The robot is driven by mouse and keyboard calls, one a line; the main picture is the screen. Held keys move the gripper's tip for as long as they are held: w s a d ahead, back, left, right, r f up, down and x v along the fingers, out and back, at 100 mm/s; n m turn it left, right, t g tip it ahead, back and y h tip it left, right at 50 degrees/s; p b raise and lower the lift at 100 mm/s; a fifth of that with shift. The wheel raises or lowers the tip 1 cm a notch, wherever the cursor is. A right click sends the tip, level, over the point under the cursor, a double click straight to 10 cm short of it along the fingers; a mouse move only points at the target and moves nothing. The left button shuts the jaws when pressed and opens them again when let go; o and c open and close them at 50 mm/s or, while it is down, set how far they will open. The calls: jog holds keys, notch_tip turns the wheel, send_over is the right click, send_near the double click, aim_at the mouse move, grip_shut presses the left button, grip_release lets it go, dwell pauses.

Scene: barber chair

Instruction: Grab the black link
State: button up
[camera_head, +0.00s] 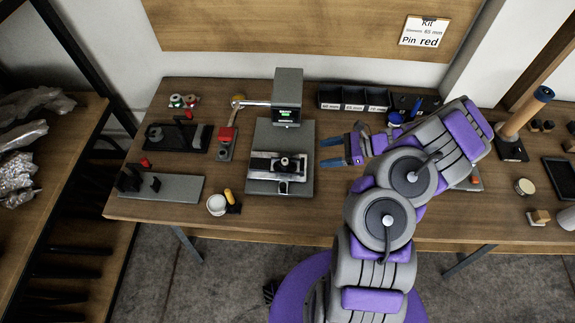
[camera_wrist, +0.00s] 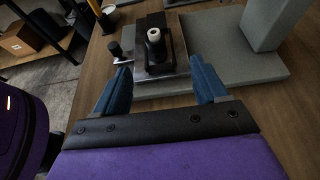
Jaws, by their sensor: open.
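My gripper (camera_head: 330,151) is open and empty, its blue fingers pointing left, to the right of the press fixture. In the wrist view, its fingers (camera_wrist: 160,70) spread to either side of a black part (camera_wrist: 157,48) with a pale round knob on top, which is beyond the fingertips. This part sits on a metal plate; in the head view the silver-and-black fixture (camera_head: 278,166) lies on a grey base. I cannot tell for sure which dark piece is the black link. Small upright black pieces (camera_head: 155,184) also stand on the grey plate at the left.
A grey press head (camera_head: 288,88) rises behind the fixture. A white cup (camera_head: 217,204) and a yellow-handled tool (camera_head: 230,197) are left of it. Black bins (camera_head: 354,98) line the back. A wooden post (camera_head: 522,115) stands at the right.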

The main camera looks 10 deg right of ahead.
jog(key=b, duration=0.2)
send_near(290, 163)
jog(key=a, duration=0.1)
jog(key=w+a, duration=0.1)
jog(key=a, duration=0.1)
jog(key=w+a, duration=0.1)
jog(key=shift+w+a+f, duration=0.1)
jog(key=shift+a+f, duration=0.15)
jog(key=shift+f, duration=0.4)
jog(key=x, duration=0.1)
jog(key=b+x, duration=0.1)
jog(key=x, duration=0.3)
jog(key=shift+s+f, duration=0.2)
jog(key=shift+s, duration=0.2)
jog(key=shift+w+a, duration=0.1)
jog(key=shift+a, duration=0.2)
jog(key=shift+d, duration=0.45)
jog(key=c, duration=0.6)
jog(key=shift+a, duration=0.25)
jog(key=c, duration=0.6)
